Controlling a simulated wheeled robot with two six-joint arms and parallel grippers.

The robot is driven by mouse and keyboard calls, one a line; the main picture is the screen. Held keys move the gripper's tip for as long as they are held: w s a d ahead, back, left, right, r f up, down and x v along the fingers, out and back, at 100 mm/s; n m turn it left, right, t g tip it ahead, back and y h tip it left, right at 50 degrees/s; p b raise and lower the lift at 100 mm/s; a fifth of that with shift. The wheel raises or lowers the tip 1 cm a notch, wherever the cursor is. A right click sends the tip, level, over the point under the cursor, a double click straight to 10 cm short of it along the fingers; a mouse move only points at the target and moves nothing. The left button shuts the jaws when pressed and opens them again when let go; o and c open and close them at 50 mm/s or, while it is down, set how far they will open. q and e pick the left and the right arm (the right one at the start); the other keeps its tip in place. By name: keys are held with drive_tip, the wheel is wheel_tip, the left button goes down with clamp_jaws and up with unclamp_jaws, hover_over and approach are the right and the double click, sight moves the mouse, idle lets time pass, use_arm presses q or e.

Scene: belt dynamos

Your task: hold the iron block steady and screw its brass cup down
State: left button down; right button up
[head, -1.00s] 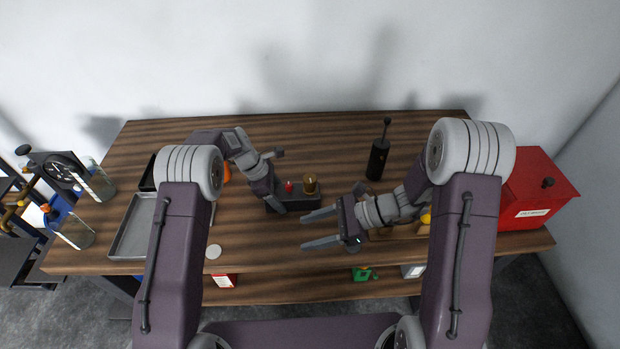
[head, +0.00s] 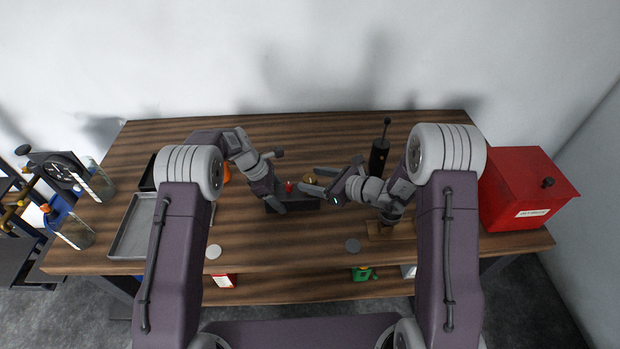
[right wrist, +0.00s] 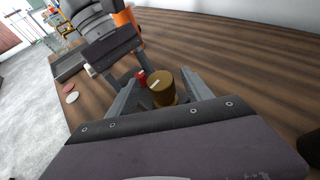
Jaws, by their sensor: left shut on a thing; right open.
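The dark iron block (head: 308,204) lies on the wooden table in the middle of the head view, with a red knob (head: 289,186) on its left part. My left gripper (head: 277,205) is shut on the block's left end. The brass cup (head: 309,178) stands on the block's right part, partly hidden by my right gripper in the head view. My right gripper (head: 308,180) is open around the cup. In the right wrist view the brass cup (right wrist: 162,92) sits between the two open fingers, with a pale mark on top and the red knob (right wrist: 141,76) beside it.
A black upright tool (head: 379,157) stands behind my right arm. A red box (head: 525,205) is at the right edge, a grey tray (head: 131,230) at the left. A pale disc (head: 213,252) and a dark disc (head: 352,245) lie near the front. The table's back is clear.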

drive_tip(key=shift+x, duration=0.85)
clamp_jaws()
drive_tip(key=m+t+h, duration=0.2)
drive_tip(key=shift+s+a+r+m, duration=0.1)
drive_tip(key=shift+a+m, duration=0.1)
drive_tip(key=shift+m, duration=0.2)
drive_tip(key=shift+d+m+t+h, duration=0.1)
drive_tip(key=shift+m+t+h, duration=0.7)
drive_tip(key=shift+m+h, duration=0.15)
unclamp_jaws()
